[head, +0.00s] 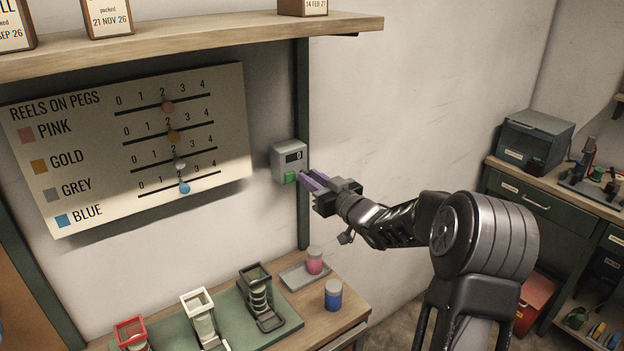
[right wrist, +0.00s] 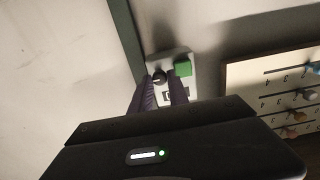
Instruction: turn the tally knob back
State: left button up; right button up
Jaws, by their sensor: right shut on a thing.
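The tally knob (right wrist: 158,76) is a small dark round knob with a pale mark, on a light grey wall box (head: 288,157). The box has a small dark display (head: 293,157) and a green button (head: 290,177). My right gripper (head: 309,182) reaches the box from the right with its purple fingers. In the right wrist view its fingers (right wrist: 160,84) stand on either side of the knob, shut on it. The head view hides the knob behind the fingers. The display's reading is too small to tell. My left gripper is not in view.
A board titled "REELS ON PEGS" (head: 90,185) hangs left of the box, its markers all near 2. A shelf (head: 200,45) runs above. A workbench (head: 540,185) stands right.

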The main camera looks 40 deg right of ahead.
grip_shut()
jog(key=shift+a+f+n+b, duration=0.1)
jog(key=shift+n+b, duration=4.4)
jog(key=shift+b, duration=0.05)
jog(key=shift+a+f+n+b, duration=0.1)
jog(key=shift+n+b, duration=4.4)
jog(key=shift+b, duration=0.05)
